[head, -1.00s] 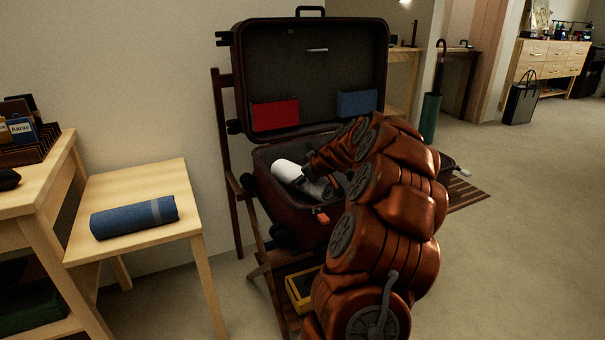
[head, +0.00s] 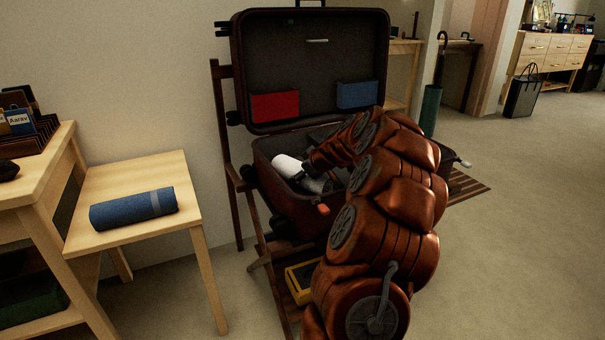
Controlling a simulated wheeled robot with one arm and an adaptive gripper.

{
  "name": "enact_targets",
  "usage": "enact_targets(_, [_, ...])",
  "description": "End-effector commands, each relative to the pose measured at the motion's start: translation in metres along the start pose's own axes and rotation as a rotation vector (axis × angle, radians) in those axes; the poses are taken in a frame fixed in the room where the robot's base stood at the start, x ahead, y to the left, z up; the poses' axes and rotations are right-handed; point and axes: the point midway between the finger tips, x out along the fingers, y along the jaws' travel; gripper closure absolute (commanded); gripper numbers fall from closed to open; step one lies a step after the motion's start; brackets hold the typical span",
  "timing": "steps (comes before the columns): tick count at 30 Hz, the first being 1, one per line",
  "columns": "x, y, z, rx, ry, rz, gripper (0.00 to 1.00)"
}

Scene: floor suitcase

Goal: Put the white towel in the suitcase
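The suitcase (head: 237,75) stands open on a dark wooden folding rack, with its lid upright at the back. The white towel (head: 287,166) looks like a white roll at the left of the suitcase's lower half, inside its walls. My gripper (head: 318,183) is down in the lower half, right at the towel's right end. My arm comes in from the front right and covers the right part of the suitcase. The fingertips are small and partly hidden, so I cannot tell whether they are closed on the towel.
A blue rolled towel (head: 133,208) lies on a small wooden table (head: 110,178) at the left. A red item (head: 275,106) and a blue item (head: 357,94) sit in the lid. A yellow-edged tray (head: 303,279) is low on the rack.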

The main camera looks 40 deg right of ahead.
Motion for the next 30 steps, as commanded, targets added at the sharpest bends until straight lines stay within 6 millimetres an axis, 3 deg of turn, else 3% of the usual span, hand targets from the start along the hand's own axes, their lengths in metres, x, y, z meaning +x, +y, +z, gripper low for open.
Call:
enact_targets(13, [0.0054,-0.0018,0.0053,0.000,0.000,0.000,0.66])
enact_targets(14, [0.0053,-0.0018,0.0052,0.000,0.001,0.000,0.19])
enact_targets(15, [0.0049,-0.0016,0.0048,0.000,0.000,0.000,0.15])
enact_targets(20, [0.0048,-0.0016,0.0048,0.000,0.000,0.000,0.00])
enact_targets(30, [0.0040,-0.0012,0.0039,0.000,0.000,0.000,0.00])
